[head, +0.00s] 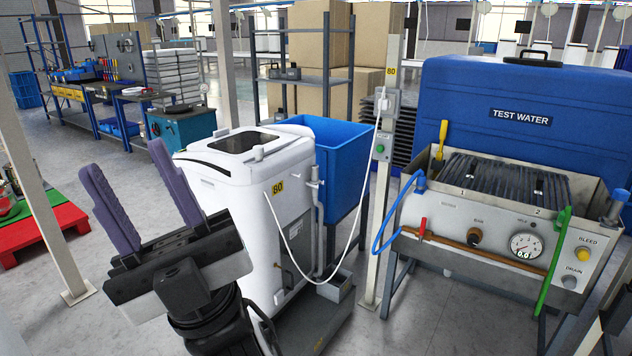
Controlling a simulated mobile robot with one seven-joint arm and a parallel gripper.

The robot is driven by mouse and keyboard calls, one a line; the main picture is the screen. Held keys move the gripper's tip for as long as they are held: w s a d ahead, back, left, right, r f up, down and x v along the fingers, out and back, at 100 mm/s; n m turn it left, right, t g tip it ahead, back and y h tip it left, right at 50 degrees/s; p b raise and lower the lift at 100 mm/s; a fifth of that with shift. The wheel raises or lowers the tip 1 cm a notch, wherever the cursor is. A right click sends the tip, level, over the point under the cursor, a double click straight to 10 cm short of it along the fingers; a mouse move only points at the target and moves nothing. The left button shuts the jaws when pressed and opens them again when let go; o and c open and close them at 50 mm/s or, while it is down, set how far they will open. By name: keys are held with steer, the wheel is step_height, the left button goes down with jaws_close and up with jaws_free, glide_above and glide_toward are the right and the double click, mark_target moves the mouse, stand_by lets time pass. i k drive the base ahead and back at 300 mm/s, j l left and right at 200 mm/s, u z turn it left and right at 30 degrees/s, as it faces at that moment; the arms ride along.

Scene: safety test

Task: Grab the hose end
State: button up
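My gripper (125,157) is at the lower left with its two purple fingers pointing up and spread apart, nothing between them. A blue hose (377,232) runs from a blue fitting at the test bench's top left corner, loops out left and comes back near the red-handled valve (423,226); whether that end is attached I cannot tell. A green hose or pipe (553,262) hangs at the bench's right. A thin white hose or cord (345,250) hangs from the post to the white machine's front. Which one is the task's hose is unclear. My gripper is apart from all of them.
The white machine (245,190) stands just right of my gripper, with a blue tub (345,155) behind it. A post (386,200) stands between it and the metal test bench (480,235). Red pallet (50,230) at left. Grey floor is open between.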

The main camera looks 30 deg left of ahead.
mark_target(315, 179)
steer(key=i+j, duration=0.2)
steer(key=i, duration=0.2)
steer(key=i+j, duration=0.2)
steer(key=i, duration=0.2)
steer(key=i+j+u, duration=0.1)
steer(key=i, duration=0.3)
steer(key=i+j, duration=0.3)
steer(key=i+u, duration=0.05)
steer(key=i, duration=0.05)
